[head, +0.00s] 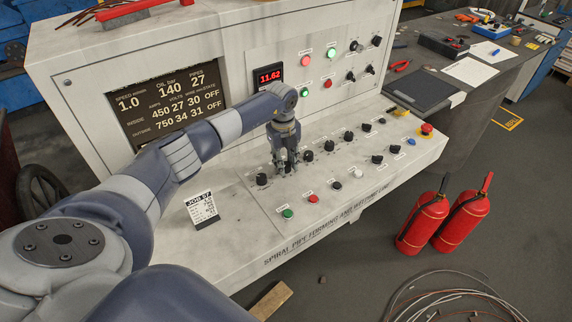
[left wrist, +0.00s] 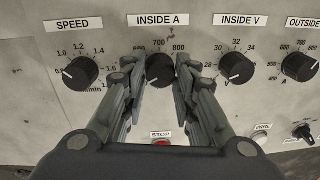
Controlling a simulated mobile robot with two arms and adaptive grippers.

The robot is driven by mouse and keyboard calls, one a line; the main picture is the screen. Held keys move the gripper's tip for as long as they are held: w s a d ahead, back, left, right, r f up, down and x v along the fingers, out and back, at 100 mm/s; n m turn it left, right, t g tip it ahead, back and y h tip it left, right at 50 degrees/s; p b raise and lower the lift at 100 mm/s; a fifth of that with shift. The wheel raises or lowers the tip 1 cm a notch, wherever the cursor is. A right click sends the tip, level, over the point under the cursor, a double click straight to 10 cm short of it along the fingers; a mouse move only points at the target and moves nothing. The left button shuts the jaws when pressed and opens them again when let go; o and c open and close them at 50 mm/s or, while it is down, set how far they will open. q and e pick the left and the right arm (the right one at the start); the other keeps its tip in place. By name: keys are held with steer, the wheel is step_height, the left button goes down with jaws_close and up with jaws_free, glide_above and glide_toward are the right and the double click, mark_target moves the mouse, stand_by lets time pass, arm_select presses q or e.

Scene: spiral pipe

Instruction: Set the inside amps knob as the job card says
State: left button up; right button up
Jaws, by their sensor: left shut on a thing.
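The INSIDE A knob (left wrist: 161,66) is black and round, in the left wrist view between the SPEED knob (left wrist: 80,71) and the INSIDE V knob (left wrist: 236,67). Its white pointer mark is turned to the lower left; the fingers cover much of its scale, with 700 and 800 readable. My left gripper (head: 284,166) is shut on this knob, one finger on each side, and hides it in the head view.
Several other knobs and switches surround the gripper. A green button (head: 288,213), a red button (head: 313,198) and a red emergency stop (head: 427,129) sit on the sloped desk. Two fire extinguishers (head: 424,222) stand on the floor at right.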

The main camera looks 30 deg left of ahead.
arm_select(q)
steer(key=m+b, duration=0.2)
steer(key=m, duration=0.1)
steer(key=shift+a+f+m, duration=0.1)
steer(key=shift+f+m, duration=0.05)
steer(key=shift+m, duration=0.25)
steer(key=m+b, duration=0.2)
steer(key=m, duration=0.1)
steer(key=shift+m, duration=0.3)
steer(key=m+b, duration=0.3)
steer(key=m, duration=0.3)
steer(key=shift+w+a+g, duration=0.1)
steer(key=shift+g, duration=0.2)
steer(key=m+b, duration=0.1)
steer(key=m, duration=0.3)
steer(key=shift+b, duration=0.4)
steer(key=m+b, duration=0.1)
steer(key=m, duration=0.2)
steer(key=shift+m, duration=0.3)
steer(key=m, duration=0.3)
steer(key=shift+w+r+m+g+b, duration=0.1)
steer(key=shift+r+m+g+b, duration=0.1)
steer(key=shift+m+g+b, duration=0.15)
steer(key=shift+m+b, duration=0.3)
steer(key=shift+m, duration=1.55)
